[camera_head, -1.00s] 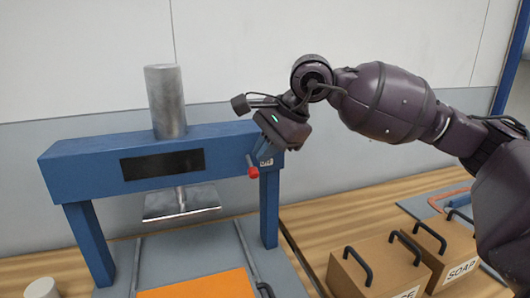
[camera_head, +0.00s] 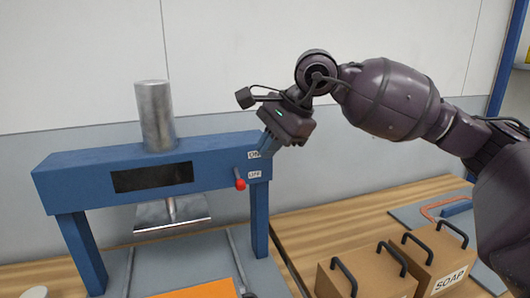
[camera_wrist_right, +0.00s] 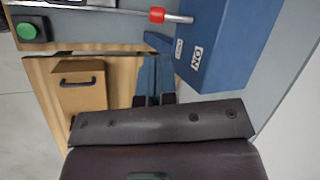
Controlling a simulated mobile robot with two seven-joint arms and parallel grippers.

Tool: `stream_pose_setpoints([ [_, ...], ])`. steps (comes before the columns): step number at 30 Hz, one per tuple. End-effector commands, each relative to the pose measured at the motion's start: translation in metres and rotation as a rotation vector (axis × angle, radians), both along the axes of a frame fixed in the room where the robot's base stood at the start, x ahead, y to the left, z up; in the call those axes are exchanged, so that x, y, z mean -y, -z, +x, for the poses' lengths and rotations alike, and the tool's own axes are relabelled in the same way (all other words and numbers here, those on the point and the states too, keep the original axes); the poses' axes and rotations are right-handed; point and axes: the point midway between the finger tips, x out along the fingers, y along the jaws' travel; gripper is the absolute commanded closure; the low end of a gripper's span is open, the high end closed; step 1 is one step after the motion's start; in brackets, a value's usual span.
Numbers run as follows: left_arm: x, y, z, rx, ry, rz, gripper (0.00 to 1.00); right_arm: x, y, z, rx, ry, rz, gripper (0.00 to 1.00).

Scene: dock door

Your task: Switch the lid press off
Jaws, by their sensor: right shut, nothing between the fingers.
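The lid press (camera_head: 105,165) is a blue frame with a metal cylinder on top and a press plate hanging below its beam. Its lever with a red knob (camera_head: 240,184) is at the right end of the beam and points down, beside the OFF label (camera_head: 254,175). The ON label (camera_head: 254,155) is above that. In the right wrist view the red knob (camera_wrist_right: 157,15) on its metal rod and the ON label (camera_wrist_right: 196,57) also show. My right gripper (camera_head: 266,146) is shut and empty, its tips above the knob near the ON label. My left gripper is out of view.
An orange sheet (camera_head: 200,289) lies on the press bed. Brown handled boxes, one marked SOAP (camera_head: 440,262), stand to the right on the wooden table. A green button (camera_wrist_right: 27,31) shows in the right wrist view. A wall stands behind the press.

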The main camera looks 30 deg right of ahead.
Motion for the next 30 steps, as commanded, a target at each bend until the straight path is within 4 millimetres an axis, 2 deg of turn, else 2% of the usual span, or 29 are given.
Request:
stream_pose_setpoints([
  [1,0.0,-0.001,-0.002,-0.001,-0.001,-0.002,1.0,0.004,-0.011,-0.008,0.005,0.002,-0.003,1.0],
  [6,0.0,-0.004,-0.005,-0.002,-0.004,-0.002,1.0,0.013,-0.035,-0.029,0.004,0.002,-0.003,1.0],
  [15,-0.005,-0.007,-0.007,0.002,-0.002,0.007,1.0,0.023,-0.066,-0.056,0.001,0.002,0.0,1.0],
  [30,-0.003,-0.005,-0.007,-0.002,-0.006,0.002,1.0,0.025,-0.071,-0.061,0.0,0.0,0.0,1.0],
])
